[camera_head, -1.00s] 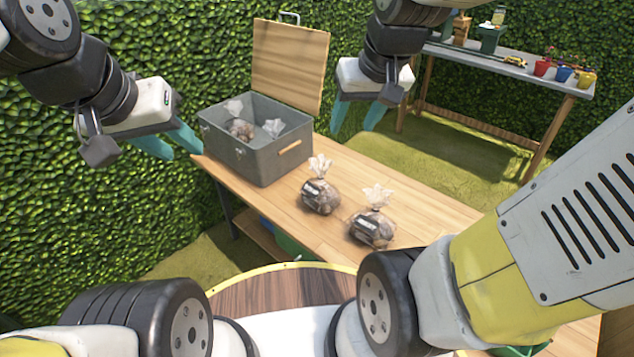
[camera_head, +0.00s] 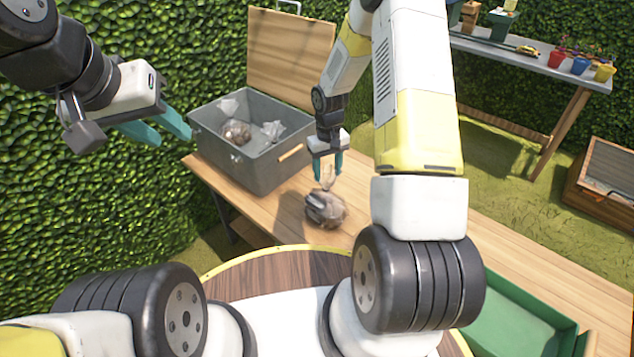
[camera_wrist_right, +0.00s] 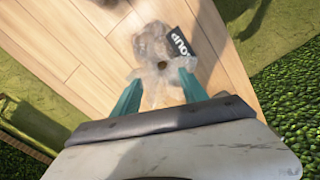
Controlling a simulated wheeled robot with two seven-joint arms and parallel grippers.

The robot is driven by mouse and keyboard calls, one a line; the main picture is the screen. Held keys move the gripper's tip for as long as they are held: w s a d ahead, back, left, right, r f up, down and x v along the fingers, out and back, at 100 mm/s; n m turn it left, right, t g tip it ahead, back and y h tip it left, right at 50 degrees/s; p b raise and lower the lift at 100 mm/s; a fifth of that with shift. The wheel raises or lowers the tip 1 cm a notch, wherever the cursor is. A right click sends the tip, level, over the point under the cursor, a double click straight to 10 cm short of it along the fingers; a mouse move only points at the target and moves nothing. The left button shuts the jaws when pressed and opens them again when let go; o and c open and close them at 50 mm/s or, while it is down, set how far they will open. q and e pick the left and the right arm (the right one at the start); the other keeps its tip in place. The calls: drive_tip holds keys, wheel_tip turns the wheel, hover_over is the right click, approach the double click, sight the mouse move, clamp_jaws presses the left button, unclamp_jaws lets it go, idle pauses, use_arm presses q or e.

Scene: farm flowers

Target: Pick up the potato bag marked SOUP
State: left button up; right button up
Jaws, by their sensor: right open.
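A clear bag of potatoes (camera_head: 325,208) with a dark label stands on the wooden table in the head view. In the right wrist view the bag (camera_wrist_right: 153,47) shows from above, and its dark label (camera_wrist_right: 181,44) shows letters that look like the end of SOUP. My right gripper (camera_head: 328,168) is open above the bag, its fingers on either side of the bag's gathered top; it also shows in the right wrist view (camera_wrist_right: 158,92). My left gripper (camera_head: 165,128) is open and empty at the left, near the grey box.
A grey open box (camera_head: 245,160) with bags inside stands at the table's back left, its wooden lid (camera_head: 292,58) raised. A green tray (camera_head: 510,325) is at the front right. A bench (camera_head: 520,60) with small pots stands behind.

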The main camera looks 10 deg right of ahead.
sight(326, 188)
drive_tip(key=f, duration=0.7)
drive_tip(key=shift+s+a, duration=0.2)
drive_tip(key=shift+s, duration=0.2)
clamp_jaws()
idle(0.9)
